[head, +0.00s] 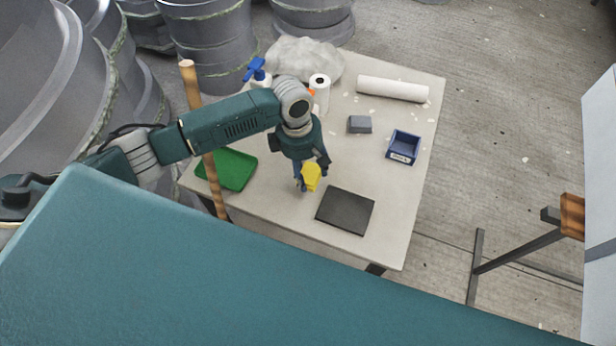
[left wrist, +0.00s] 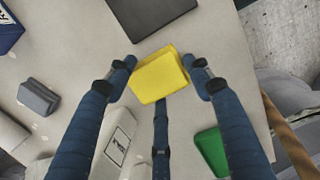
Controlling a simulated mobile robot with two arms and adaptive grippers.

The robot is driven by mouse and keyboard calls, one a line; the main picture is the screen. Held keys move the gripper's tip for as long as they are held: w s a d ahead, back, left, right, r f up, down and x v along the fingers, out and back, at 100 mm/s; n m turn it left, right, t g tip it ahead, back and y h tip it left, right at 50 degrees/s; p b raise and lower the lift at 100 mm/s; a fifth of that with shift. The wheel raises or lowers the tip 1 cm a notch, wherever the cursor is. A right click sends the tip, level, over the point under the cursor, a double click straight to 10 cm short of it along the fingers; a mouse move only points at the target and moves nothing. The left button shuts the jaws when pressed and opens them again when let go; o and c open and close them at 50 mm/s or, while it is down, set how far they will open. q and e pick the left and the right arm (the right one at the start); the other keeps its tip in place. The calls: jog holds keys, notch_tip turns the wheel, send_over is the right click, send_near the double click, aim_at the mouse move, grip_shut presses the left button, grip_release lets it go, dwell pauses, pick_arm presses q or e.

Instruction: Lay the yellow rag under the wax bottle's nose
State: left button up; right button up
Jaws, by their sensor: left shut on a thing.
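The yellow rag (head: 311,178), a folded block, is held by my left gripper (head: 309,166) above the front part of the table. A bottle with a blue trigger head (head: 256,70) stands at the table's back left, partly hidden by my left arm. Something white with an orange part (head: 311,93) shows beside my wrist; I cannot tell which of these is the wax bottle. My right gripper is not in view.
On the table (head: 412,200) lie a dark flat pad (head: 345,210), a green tray (head: 233,170), a grey block (head: 359,124), a blue bin (head: 404,145) and a white roll (head: 392,88). A wooden pole (head: 190,85) stands at the left edge. The right front is clear.

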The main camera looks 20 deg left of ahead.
aim_at(307, 174)
pick_arm(q)
jog(key=shift+f, duration=1.95)
jog(key=shift+f, duration=0.15)
jog(key=o, duration=1.2)
